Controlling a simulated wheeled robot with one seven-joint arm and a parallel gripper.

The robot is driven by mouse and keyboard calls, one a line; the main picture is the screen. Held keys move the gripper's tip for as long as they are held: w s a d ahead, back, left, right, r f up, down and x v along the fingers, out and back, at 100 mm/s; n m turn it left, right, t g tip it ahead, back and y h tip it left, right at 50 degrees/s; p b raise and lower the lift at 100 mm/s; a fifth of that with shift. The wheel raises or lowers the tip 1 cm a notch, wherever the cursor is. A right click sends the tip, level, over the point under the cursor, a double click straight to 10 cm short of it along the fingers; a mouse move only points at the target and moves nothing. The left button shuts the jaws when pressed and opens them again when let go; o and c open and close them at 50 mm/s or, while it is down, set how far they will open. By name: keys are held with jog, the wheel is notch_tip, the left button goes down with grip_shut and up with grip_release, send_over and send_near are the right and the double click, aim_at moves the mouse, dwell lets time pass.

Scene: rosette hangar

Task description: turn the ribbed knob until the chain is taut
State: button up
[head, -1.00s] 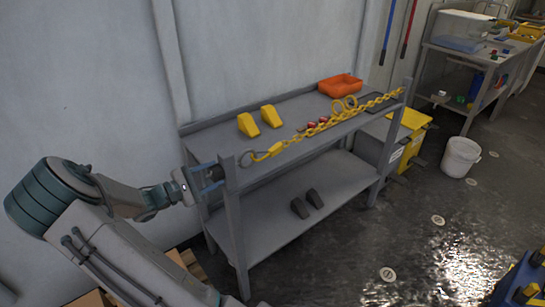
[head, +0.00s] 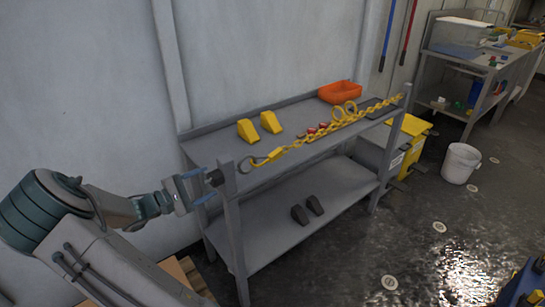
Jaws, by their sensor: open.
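The dark ribbed knob (head: 215,178) sits on the outer side of the bench's near left post, by the wall end. My gripper (head: 206,183) is open beside it, with its blue fingers at either side of the knob's outer end. Whether a finger touches the knob is too small to tell. The yellow chain (head: 325,127) runs from a yellow hook and grey ring (head: 251,164) near that post to the far right post. It looks nearly straight, above the bench's front edge; I cannot tell whether it is fully taut.
The grey bench (head: 216,142) holds two yellow wedges (head: 258,125), an orange bin (head: 340,92) and small red items. Two dark blocks (head: 307,208) lie on its lower shelf. A yellow-lidded bin (head: 410,126) and white bucket (head: 460,163) stand right. Open floor lies in front.

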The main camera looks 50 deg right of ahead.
jog(key=v, duration=0.4)
jog(key=shift+w+a, duration=0.1)
jog(key=shift+a, duration=0.25)
dwell(0.4)
jog(key=s+a+r+m+t+y+p, duration=0.2)
jog(key=s+a+r+t+y+p, duration=0.1)
jog(key=s+a+r+y, duration=0.4)
jog(key=s+a+r+m+t+y+p, duration=0.2)
jog(key=s+a+r+t+y+p, duration=0.1)
jog(key=s+a+r+y, duration=0.4)
jog(key=s+a+t+y, duration=0.1)
jog(key=s+a+y, duration=0.2)
jog(key=s+a, duration=0.4)
jog(key=shift+r+p, duration=0.25)
jog(key=shift+p, duration=0.05)
